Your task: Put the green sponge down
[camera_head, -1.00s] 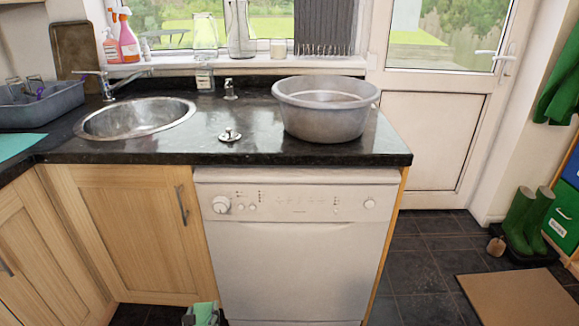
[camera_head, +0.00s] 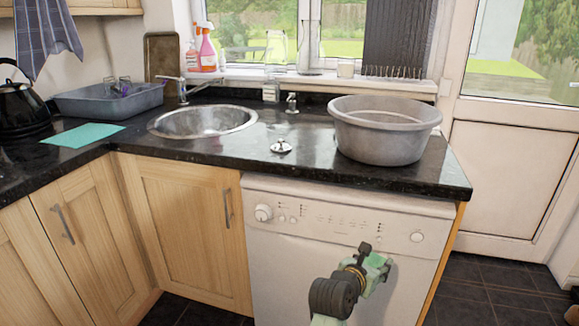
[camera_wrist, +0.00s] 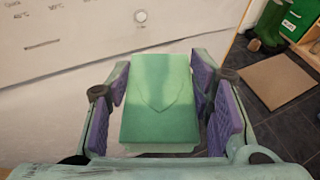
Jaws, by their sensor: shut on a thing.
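The green sponge (camera_wrist: 160,98) is held between the purple pads of my gripper (camera_wrist: 160,90) in the wrist view. It is a block with a faint V-shaped mark on its face. In the head view my gripper (camera_head: 378,262) is low in front of the white dishwasher (camera_head: 300,240), below the worktop edge. A bit of green shows there, mostly hidden by my arm. The gripper is shut on the sponge and clear of the black worktop (camera_head: 240,165).
On the worktop stand a grey basin (camera_head: 385,135) at the right and a round sink (camera_head: 203,121). A small metal plug (camera_head: 281,146) lies between them. Open worktop lies in front of the sink.

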